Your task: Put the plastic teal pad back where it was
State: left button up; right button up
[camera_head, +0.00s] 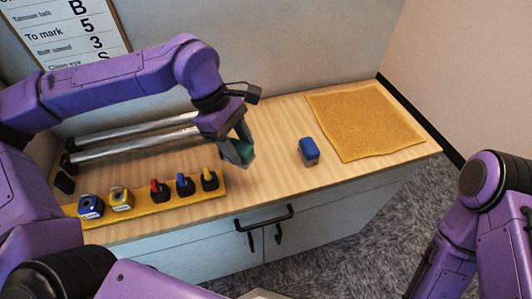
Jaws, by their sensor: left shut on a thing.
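The teal pad (240,152) is between the fingers of my left gripper (243,156), which is shut on it. The gripper's fingers hide part of the pad. They hold it over the middle of the wooden counter, just beyond the right end of the yellow strip. I cannot tell whether the pad touches the counter. My right arm shows at the lower right, but its gripper is out of view.
A yellow cloth (362,120) lies at the right. Counter between the blue block and the strip is clear.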

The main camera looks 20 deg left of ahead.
pick_arm(q)
jog(key=w+d+f, duration=0.1)
jog(key=w+f, duration=0.1)
jog(key=w+d+f, duration=0.1)
jog(key=w+f, duration=0.1)
jog(key=w+d+f+p, duration=0.1)
jog(key=w+d+f, duration=0.1)
jog(key=shift+f, duration=0.15)
jog(key=f, duration=0.3)
jog(key=shift+s+d+f+p, duration=0.15)
jog(key=shift+s+d+p, duration=0.1)
jog(key=shift+p, duration=0.15)
jog(key=shift+w+f, duration=0.15)
jog(key=shift+f, duration=0.15)
jog(key=o, duration=1)
pick_arm(e)
jog(key=shift+w+r, duration=0.2)
jog(key=shift+r, duration=0.3)
jog(key=shift+w+r, duration=0.15)
jog(key=shift+r, duration=0.35)
pick_arm(q)
jog(key=b+v, duration=0.1)
jog(key=v, duration=1.1)
jog(key=shift+r+b, duration=0.1)
jog(key=shift+b, duration=0.25)
pick_arm(e)
jog(key=shift+f, duration=0.8)
